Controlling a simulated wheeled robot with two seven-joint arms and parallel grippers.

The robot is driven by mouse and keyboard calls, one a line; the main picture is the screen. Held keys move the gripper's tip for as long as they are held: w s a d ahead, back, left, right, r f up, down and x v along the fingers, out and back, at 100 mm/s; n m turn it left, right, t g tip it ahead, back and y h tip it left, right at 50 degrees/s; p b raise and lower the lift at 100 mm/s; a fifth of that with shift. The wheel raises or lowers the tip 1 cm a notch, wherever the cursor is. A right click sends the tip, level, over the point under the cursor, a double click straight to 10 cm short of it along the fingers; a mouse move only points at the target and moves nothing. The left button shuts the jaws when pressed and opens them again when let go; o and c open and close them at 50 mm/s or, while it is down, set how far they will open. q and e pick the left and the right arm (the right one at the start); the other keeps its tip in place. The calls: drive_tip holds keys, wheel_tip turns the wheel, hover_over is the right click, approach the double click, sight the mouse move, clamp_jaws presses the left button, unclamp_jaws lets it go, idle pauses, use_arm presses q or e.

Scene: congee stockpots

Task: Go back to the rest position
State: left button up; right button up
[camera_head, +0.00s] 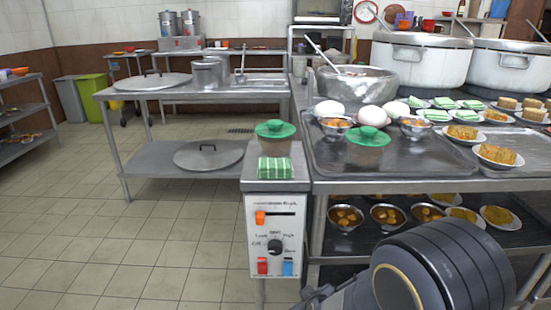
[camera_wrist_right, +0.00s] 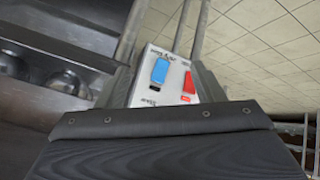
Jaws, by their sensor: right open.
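My right arm comes in at the bottom right of the head view, in front of the steel counter. My right gripper (camera_head: 322,296) shows only in part at the bottom edge, low in front of the control box (camera_head: 249,226). It is open, and no object shows in it. In the right wrist view a dark padded panel fills the bottom. Beyond it are the blue switch (camera_wrist_right: 159,70) and red switch (camera_wrist_right: 189,82) of the control box. My left gripper is not in view.
Two large stockpots (camera_head: 420,60) (camera_head: 508,68) stand at the back right. A lower shelf holds several bowls. A steel table (camera_head: 238,96) stands back left. The tiled floor (camera_head: 120,250) at left is clear.

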drive_tip(key=s+d+r+m+g+y, duration=0.1)
drive_tip(key=s+d+r+m, duration=0.45)
drive_tip(key=s, duration=0.75)
drive_tip(key=s+d+r+m+g+y, duration=0.25)
drive_tip(key=s+d+r, duration=0.55)
drive_tip(key=s, duration=0.4)
wheel_tip(320, 180, up, 31)
drive_tip(key=a+p, duration=0.1)
drive_tip(key=p, duration=2.9)
drive_tip(key=shift+a, duration=0.15)
drive_tip(key=shift+w+t+h, duration=0.1)
drive_tip(key=shift+t+h, duration=0.15)
